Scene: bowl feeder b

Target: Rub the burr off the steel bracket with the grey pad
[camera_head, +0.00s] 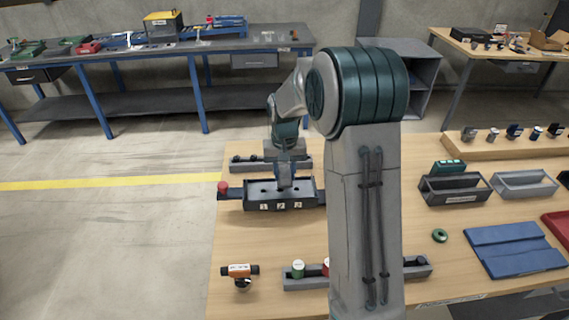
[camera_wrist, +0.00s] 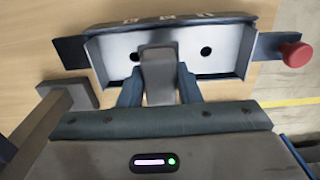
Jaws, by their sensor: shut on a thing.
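My gripper (camera_head: 285,172) is over the left part of the bench, at a dark holder with numbered labels (camera_head: 250,204). In the wrist view my gripper (camera_wrist: 158,84) is shut on a grey block, which looks like the grey pad (camera_wrist: 158,68). A pale grey metal piece with two dark holes, seemingly the steel bracket (camera_wrist: 222,48), sits in the holder. The pad's far end lies over the middle of this piece, between the holes. I cannot tell whether it touches. The burr cannot be made out.
A red knob (camera_head: 223,187) sticks out at the holder's left end. A dark rack (camera_head: 240,166) stands behind it. An orange-and-black tool (camera_head: 240,271) and a rack with coloured pieces (camera_head: 312,283) are in front. Blue mats (camera_head: 514,249) lie at the right.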

